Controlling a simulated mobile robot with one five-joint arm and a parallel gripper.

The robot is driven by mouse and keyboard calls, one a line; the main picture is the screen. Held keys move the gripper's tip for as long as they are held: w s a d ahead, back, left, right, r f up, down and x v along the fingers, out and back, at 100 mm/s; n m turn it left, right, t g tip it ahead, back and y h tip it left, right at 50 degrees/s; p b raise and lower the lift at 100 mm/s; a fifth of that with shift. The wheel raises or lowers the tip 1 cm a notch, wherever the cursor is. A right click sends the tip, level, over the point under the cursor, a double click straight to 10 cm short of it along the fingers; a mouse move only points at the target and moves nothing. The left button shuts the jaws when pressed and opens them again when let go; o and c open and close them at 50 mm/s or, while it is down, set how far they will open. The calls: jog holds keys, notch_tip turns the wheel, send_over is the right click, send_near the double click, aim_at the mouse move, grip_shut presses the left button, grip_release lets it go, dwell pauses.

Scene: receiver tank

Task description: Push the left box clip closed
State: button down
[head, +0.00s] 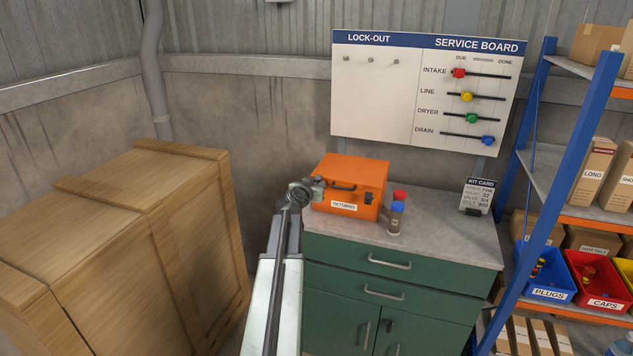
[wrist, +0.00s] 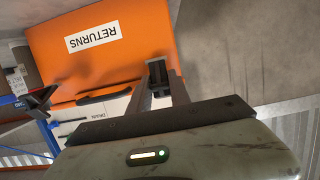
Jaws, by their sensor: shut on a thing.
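The orange box (head: 350,172) labelled RETURNS stands on the cabinet top with its lid down. Its front shows upside down in the wrist view (wrist: 110,62), with a dark carry handle (wrist: 105,92). My gripper (head: 316,188) is at the box's left front edge, level with the handle. In the wrist view my gripper (wrist: 158,76) is shut around a small dark part, the left box clip (wrist: 157,68), mostly hidden by the fingers. A dark angular piece, seemingly the right clip (wrist: 40,99), shows near the box's other front corner.
A green cabinet (head: 385,265) with a grey top (head: 440,228) bears the box. A red-capped container (head: 398,210) stands close to the box's right. The kit card (head: 477,195) is farther right. A wooden crate (head: 120,240) fills the left, and a blue-post shelf (head: 560,150) the right.

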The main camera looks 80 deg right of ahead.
dwell(0.3)
jog(key=c, duration=1.2)
grip_release()
jog(key=shift+a, duration=0.1)
jog(key=p+v, duration=0.2)
jog(key=v, duration=0.5)
jog(key=shift+a+r, duration=0.15)
jog(key=shift+a, duration=0.1)
jog(key=shift+w, duration=0.1)
